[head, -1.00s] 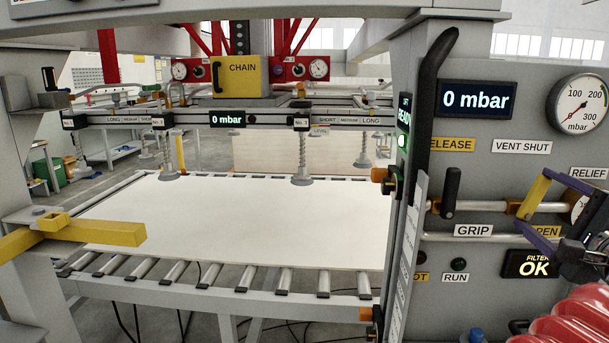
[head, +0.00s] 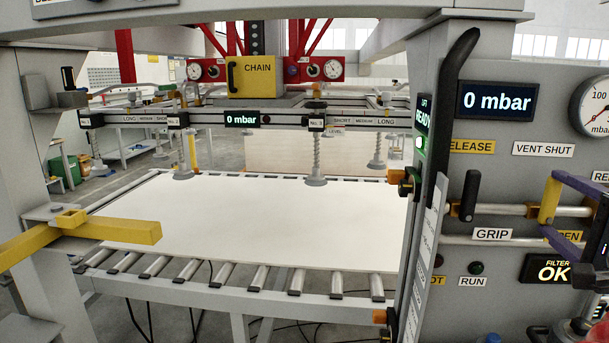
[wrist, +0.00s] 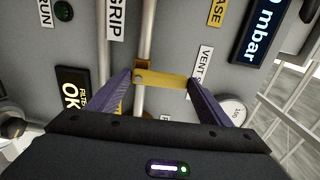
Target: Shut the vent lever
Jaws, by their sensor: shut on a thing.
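The vent lever (head: 549,200) is a yellow bar on an orange hub on the metal pipe, at the right of the head view. It stands nearly upright, below the VENT SHUT label (head: 543,149) and above the partly covered OPEN label. My gripper (head: 551,204) has its purple fingers at the bar's upper and lower ends. In the wrist view the vent lever (wrist: 160,78) spans between the two fingertips of my gripper (wrist: 161,76), which is shut on it.
A black-handled lever (head: 469,195) stands on the same pipe, left of the vent lever, above the GRIP label (head: 491,234). The display (head: 496,101) reads 0 mbar. A FILTER OK display (head: 550,269) sits below. A white sheet (head: 250,215) lies on the roller table at the left.

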